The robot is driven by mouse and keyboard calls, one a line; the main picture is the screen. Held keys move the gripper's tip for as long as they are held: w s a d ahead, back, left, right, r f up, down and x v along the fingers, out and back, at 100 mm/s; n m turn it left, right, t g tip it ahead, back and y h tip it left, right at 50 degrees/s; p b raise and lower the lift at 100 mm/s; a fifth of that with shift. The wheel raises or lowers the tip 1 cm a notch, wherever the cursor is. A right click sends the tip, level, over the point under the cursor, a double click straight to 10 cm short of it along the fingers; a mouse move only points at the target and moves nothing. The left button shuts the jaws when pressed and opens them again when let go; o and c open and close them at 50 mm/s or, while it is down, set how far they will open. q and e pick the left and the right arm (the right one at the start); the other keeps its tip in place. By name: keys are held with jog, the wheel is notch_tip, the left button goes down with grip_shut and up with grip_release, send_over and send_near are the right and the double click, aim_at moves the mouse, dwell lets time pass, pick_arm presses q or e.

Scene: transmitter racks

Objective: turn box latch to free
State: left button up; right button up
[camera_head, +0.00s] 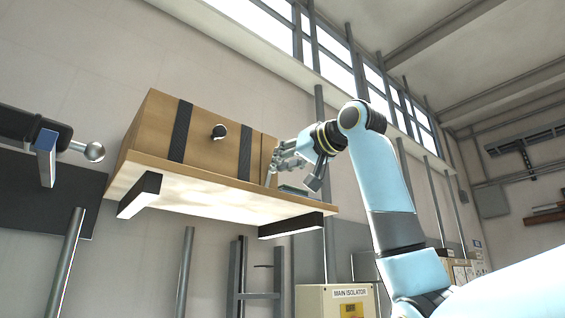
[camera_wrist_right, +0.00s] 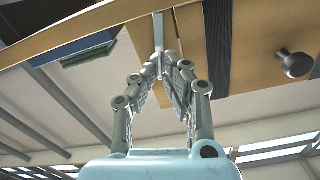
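A wooden box (camera_head: 209,137) with two dark straps and a round dark knob (camera_head: 218,132) sits on a wall shelf. The knob also shows in the wrist view (camera_wrist_right: 294,65). My right gripper (camera_head: 273,170) is at the box's right end, beyond the right strap. In the wrist view, the right gripper's fingertips (camera_wrist_right: 161,66) are close together on either side of a thin grey bar, which looks like the box latch (camera_wrist_right: 158,32). They appear shut on it, and partly hide its end. My left gripper is not in view.
The wooden shelf (camera_head: 215,195) rests on black brackets. A dark bar with a ball end (camera_head: 94,152) juts in at left. A "MAIN ISOLATOR" cabinet (camera_head: 318,300) stands below.

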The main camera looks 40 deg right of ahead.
grip_shut()
jog(key=n+p, duration=0.1)
jog(key=n, duration=0.2)
jog(key=o, duration=0.5)
grip_release()
jog(key=shift+w, duration=0.1)
jog(key=shift+o, duration=0.2)
jog(key=s, duration=1.2)
jog(key=shift+d, duration=0.4)
